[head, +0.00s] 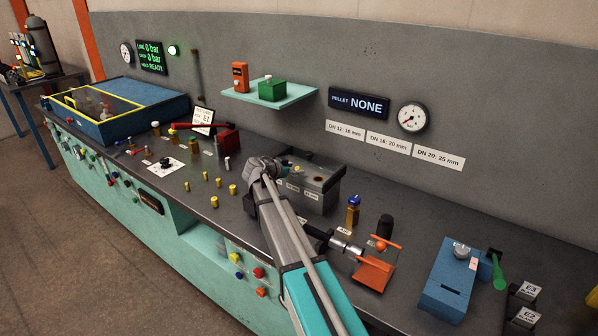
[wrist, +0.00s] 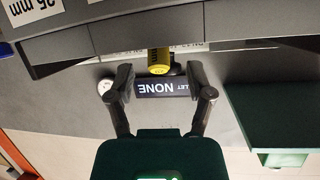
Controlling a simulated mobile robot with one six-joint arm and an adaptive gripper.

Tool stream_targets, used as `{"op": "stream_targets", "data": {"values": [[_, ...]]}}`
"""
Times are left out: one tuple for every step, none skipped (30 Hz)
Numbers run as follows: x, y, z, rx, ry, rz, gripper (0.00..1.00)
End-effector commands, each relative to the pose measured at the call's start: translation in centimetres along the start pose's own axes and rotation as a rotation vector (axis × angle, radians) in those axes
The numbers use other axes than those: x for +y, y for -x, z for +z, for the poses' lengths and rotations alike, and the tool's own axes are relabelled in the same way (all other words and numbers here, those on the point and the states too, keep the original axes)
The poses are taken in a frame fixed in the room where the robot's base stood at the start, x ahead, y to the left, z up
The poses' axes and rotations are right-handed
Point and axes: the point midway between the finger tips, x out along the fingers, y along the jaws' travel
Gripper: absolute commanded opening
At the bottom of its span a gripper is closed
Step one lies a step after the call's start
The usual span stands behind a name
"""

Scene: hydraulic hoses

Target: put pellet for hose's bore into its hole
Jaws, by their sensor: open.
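A yellow pellet (wrist: 159,60) shows between the fingertips of my gripper (wrist: 160,78) in the wrist view. The fingers are open, with a visible gap on each side of the pellet. The pellet stands at the edge of a dark grey surface; its far end is hidden. In the head view my gripper (head: 283,170) is over the left part of a grey box (head: 318,201) with white labels, and a bit of yellow shows there. I cannot make out the hole. Several yellow pellets (head: 214,202) stand on the bench to the left.
A wall display (head: 359,103) reads "PELLET NONE", with bore-size labels (head: 388,145) below it. A shelf with a green box (head: 272,90) hangs behind my gripper. A blue-capped bottle (head: 352,211) and an orange stand (head: 373,273) are to the right. A blue box (head: 448,280) stands farther right.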

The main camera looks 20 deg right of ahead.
Motion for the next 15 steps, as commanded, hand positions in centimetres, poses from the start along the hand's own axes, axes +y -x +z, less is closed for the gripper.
{"op": "stream_targets", "data": {"values": [[0.01,0.00,0.00,0.000,0.000,0.000,0.68],[0.01,0.00,0.00,0.000,0.000,0.000,0.68],[0.00,0.00,0.00,0.000,0.000,0.000,0.68],[0.00,0.00,0.00,0.000,0.000,0.000,0.62],[0.00,0.00,0.00,0.000,0.000,0.000,0.57],[0.00,0.00,0.00,0.000,0.000,0.000,0.49],[0.00,0.00,0.00,0.000,0.000,0.000,0.44],[0.01,0.00,0.00,0.000,0.000,0.000,0.38],[0.01,0.00,0.00,0.000,0.000,0.000,0.31],[0.01,0.00,0.00,0.000,0.000,0.000,0.25],[0.01,0.00,0.00,0.000,0.000,0.000,0.19],[0.01,0.00,0.00,0.000,0.000,0.000,0.13],[0.00,-0.01,0.00,0.000,0.000,0.000,0.12],[0.00,-0.01,0.00,0.000,0.000,0.000,0.12],[0.00,-0.01,0.00,0.000,0.000,0.000,0.12]]}}
